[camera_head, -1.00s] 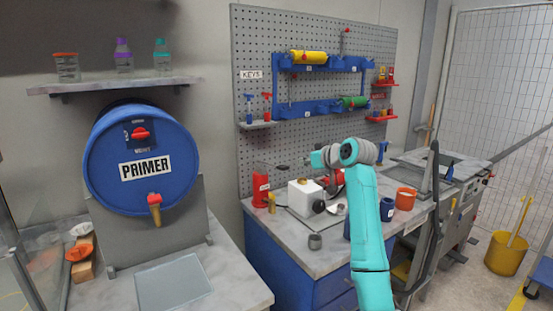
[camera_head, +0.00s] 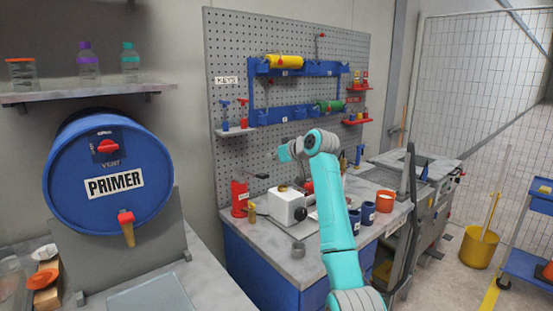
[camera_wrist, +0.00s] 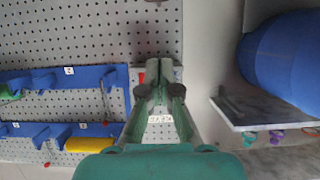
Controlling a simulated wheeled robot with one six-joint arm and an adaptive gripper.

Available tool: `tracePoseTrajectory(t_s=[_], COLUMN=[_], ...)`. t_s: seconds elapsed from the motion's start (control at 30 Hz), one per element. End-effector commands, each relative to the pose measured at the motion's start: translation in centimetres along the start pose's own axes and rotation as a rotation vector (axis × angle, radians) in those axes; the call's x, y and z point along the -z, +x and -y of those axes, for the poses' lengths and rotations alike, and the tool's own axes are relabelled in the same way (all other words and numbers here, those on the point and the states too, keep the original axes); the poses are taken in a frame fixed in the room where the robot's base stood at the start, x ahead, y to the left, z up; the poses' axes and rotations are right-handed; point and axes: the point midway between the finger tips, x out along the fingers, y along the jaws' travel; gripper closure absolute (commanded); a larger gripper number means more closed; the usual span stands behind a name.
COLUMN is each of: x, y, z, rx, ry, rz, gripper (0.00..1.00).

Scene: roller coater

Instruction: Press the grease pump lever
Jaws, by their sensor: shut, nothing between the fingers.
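A red upright cylinder (camera_head: 240,198), which looks like the grease pump, stands at the back left of the workbench in the head view. A thin dark lever (camera_head: 257,176) appears to stick out to the right from its top. My gripper (camera_head: 282,153) is shut and empty. In the picture it is above and to the right of the lever, in front of the pegboard and apart from the pump. In the wrist view, which is upside down, my gripper's fingers (camera_wrist: 158,72) are together before the pegboard. I cannot make out the pump there.
A white box-shaped device (camera_head: 287,206) stands right of the pump, with a small grey cup (camera_head: 298,249) in front. Blue mugs (camera_head: 368,212) and an orange container (camera_head: 385,201) stand further right. The pegboard (camera_head: 225,110) rises behind. A blue primer barrel (camera_head: 75,190) is at left.

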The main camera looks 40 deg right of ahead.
Motion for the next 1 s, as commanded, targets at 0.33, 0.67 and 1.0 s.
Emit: tracePoseTrajectory(t_s=[0.33,0.67,1.0], x=[-0.1,-3.3,-3.9], y=[5.6,6.8,6.9], z=[0.0,-0.1,-0.1], rx=[0.000,-0.001,-0.001], ry=[0.000,0.000,-0.001], rz=[0.003,0.001,0.000], gripper=[1.00,1.00,1.00])
